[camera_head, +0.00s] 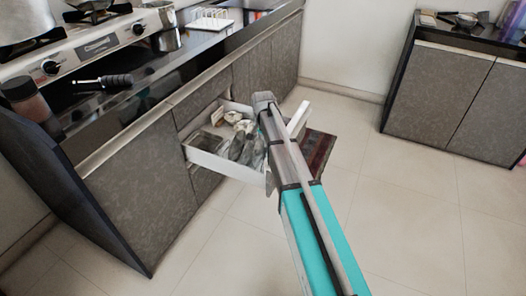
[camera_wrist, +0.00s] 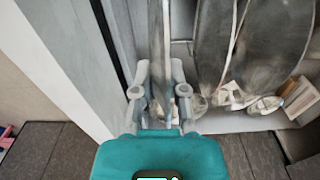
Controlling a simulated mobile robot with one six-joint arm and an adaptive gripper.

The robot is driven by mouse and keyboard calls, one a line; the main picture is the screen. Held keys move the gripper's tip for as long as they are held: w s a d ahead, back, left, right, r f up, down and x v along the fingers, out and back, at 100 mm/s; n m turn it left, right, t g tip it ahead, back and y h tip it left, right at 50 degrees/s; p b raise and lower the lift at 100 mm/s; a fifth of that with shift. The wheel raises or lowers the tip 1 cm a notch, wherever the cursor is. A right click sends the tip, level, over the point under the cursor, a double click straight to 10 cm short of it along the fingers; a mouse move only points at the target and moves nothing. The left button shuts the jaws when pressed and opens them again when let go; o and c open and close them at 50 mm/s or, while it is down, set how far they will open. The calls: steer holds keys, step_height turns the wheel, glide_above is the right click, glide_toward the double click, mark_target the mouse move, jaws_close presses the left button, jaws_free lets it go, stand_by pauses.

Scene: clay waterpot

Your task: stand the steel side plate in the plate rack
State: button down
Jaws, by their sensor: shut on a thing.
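In the wrist view a steel plate (camera_wrist: 157,35) stands nearly edge-on between the fingers of my gripper (camera_wrist: 160,92), which is shut on it. I take it for the side plate. More steel plates (camera_wrist: 213,45) stand beside it to the right, in the open drawer. The pale wire plate rack (camera_head: 212,19) stands on the black counter at the top of the head view, with upright bars. My arm reaches over the drawer (camera_head: 222,164) in the head view and hides my fingers and the held plate there.
The drawer holds several other items (camera_head: 235,125). Its white side wall (camera_wrist: 62,60) is close left of my fingers.

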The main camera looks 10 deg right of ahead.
mark_target(263, 147)
steer(key=shift+f, duration=0.1)
stand_by(0.3)
steer(key=shift+w+d+f+b, duration=0.15)
steer(key=shift+w+f+b, duration=0.2)
steer(key=shift+f+b, duration=1.6)
steer(key=shift+b, duration=0.05)
steer(key=shift+f, duration=0.1)
steer(key=c, duration=0.7)
jaws_free()
step_height(263, 147, up, 12)
steer(key=p, duration=1.2)
steer(key=shift+s, duration=0.1)
